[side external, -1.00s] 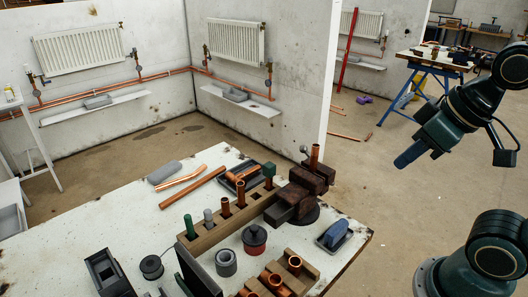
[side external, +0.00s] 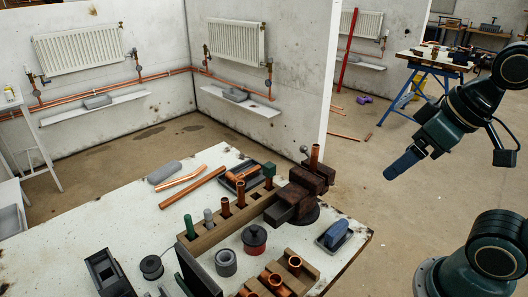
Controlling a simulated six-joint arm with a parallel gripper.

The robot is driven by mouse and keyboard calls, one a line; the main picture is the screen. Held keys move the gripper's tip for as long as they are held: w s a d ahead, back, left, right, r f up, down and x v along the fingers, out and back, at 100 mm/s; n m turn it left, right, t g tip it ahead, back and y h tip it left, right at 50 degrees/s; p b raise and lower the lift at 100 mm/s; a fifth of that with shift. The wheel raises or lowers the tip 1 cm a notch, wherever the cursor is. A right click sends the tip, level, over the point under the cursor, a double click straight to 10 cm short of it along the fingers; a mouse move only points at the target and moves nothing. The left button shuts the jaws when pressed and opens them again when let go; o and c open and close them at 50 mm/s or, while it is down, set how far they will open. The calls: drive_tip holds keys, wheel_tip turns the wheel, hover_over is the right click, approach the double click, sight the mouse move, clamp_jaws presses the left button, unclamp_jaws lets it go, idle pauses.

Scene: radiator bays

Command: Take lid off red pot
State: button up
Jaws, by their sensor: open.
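The red pot (side external: 255,249) stands upright on the white workbench, between a grey ring and the wooden block. Its dark lid (side external: 254,235) with a small knob sits on top of it. My gripper (side external: 389,176) is in the air to the right of the bench, well apart from the pot, and points down to the left. It is open, and nothing shows between its fingers, which overlap from this side.
A wooden block (side external: 206,242) holding tools and copper pieces runs behind the pot. A vice (side external: 292,203) stands beyond it. Open air separates my gripper from the bench.

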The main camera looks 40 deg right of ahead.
drive_tip(key=shift+o, duration=0.3)
drive_tip(key=shift+w, duration=0.1)
drive_tip(key=n+g, duration=0.6)
drive_tip(key=n, duration=1.4)
hover_over(254, 227)
wheel_tip(254, 227, down, 13)
drive_tip(key=shift+f, duration=0.1)
drive_tip(key=shift+f, duration=0.1)
drive_tip(key=shift+f, duration=4.2)
